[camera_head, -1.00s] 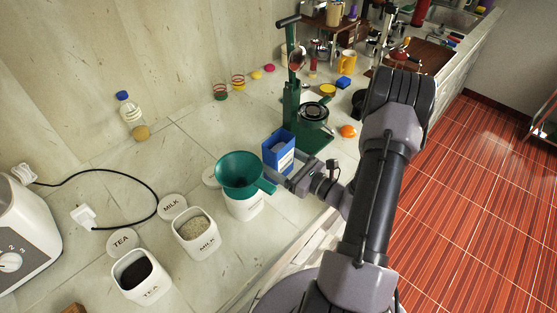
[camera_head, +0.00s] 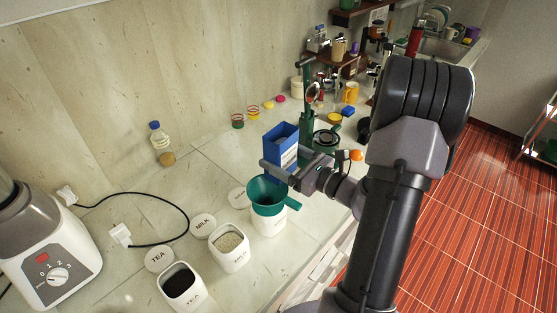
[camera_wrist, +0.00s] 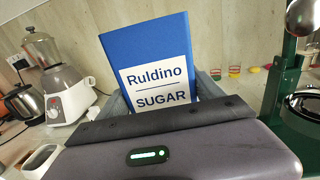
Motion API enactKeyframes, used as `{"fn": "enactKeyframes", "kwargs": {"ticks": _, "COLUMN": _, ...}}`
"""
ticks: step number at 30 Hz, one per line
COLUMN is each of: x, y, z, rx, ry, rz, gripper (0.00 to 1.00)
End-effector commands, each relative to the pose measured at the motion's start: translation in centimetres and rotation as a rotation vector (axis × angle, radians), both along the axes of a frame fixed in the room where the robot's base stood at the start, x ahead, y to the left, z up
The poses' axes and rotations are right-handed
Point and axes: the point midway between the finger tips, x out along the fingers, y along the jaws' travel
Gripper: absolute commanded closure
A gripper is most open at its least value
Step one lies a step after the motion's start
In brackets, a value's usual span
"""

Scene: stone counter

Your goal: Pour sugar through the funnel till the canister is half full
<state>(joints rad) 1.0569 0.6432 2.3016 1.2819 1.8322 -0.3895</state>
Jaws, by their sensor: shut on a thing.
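My gripper (camera_head: 286,172) is shut on the blue sugar box (camera_head: 281,146). In the wrist view the box (camera_wrist: 150,58) stands between the fingers, with its "Ruldino SUGAR" label towards me. The box looks close to upright, and its contents are not visible. It is behind and above the green funnel (camera_head: 267,193) in the head view. The funnel sits in the mouth of a white canister (camera_head: 268,224), its handle pointing right. The canister's inside and fill level are hidden.
A green press (camera_head: 307,115) stands behind my gripper. An oil bottle (camera_head: 161,141) is near the wall.

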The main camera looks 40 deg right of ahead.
Motion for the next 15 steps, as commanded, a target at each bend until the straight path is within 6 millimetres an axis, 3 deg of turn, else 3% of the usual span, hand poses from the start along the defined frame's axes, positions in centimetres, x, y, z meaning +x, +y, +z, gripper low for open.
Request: {"fn": "enactKeyframes", "kwargs": {"ticks": 15, "x": 0.2, "y": -1.0, "z": 0.5, "rx": -0.137, "ry": -0.031, "rz": 0.0, "gripper": 0.83}}
